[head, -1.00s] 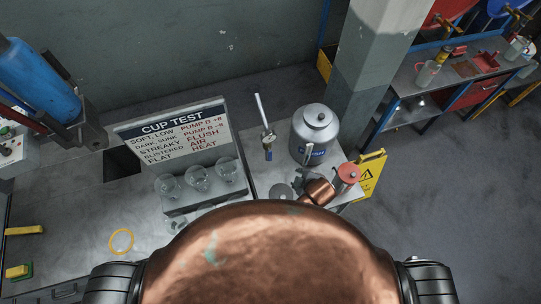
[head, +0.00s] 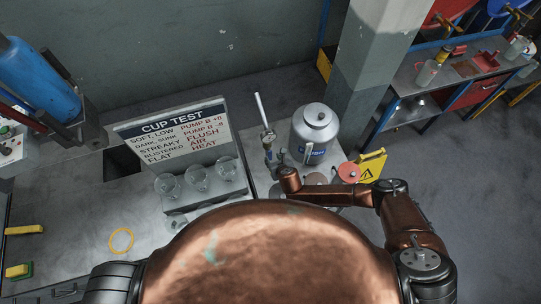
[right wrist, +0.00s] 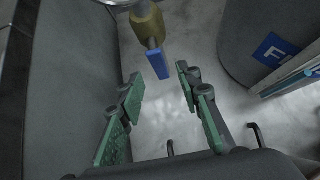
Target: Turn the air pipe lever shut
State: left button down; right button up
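The air pipe valve has a brass body (right wrist: 147,24) and a blue lever (right wrist: 157,62) in the right wrist view. In the head view the pale pipe (head: 261,108) rises at a tilt above the valve (head: 268,138). My right gripper (head: 274,158) is at the valve and hides most of the lever there. In the right wrist view its green-padded fingers (right wrist: 160,76) are open, with nothing held between them. The lever's end shows between the fingertips, apart from both pads. I cannot tell how deep it sits. My left gripper is not in view.
A metal canister (head: 315,133) with a blue label stands close right of the valve. The CUP TEST board (head: 175,140) and several glass cups (head: 198,180) are to the left. A red-lidded container (head: 349,172) sits near my right arm. A yellow ring (head: 121,241) lies on the bench.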

aim_at(271, 156)
jog(key=shift+b+x, duration=0.5)
jog(key=shift+x, duration=2.85)
grip_shut()
